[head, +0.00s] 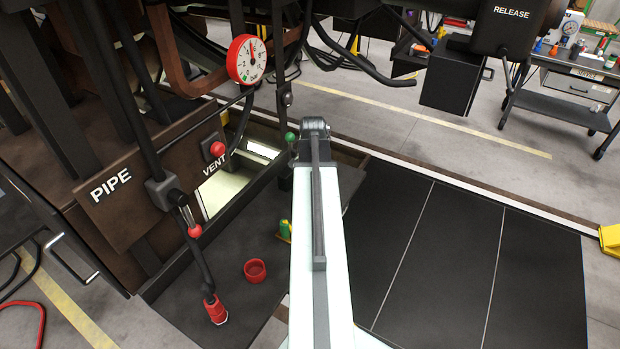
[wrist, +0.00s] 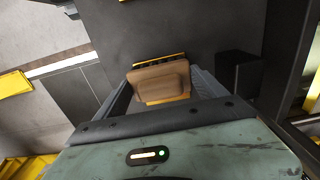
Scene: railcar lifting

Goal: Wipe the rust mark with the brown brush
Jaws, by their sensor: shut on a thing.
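The brown brush (wrist: 160,78) shows in the wrist view as a tan-brown block with yellow and dark edges around it. My gripper (wrist: 162,84) is shut on it, with one grey finger on each side. Beyond the brush is a dark grey surface; I cannot tell whether the brush touches it. I cannot make out the rust mark in either view. In the head view my pale arm covers the middle of the picture, and my gripper and the brush are not visible there.
In the head view, a red cup (head: 255,271) and a green-and-yellow object (head: 284,230) stand left of my arm. A red-rimmed gauge (head: 246,60), the PIPE panel (head: 150,190) and a red-ended hose (head: 215,309) are further left. Dark panels (head: 470,265) lie clear at right.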

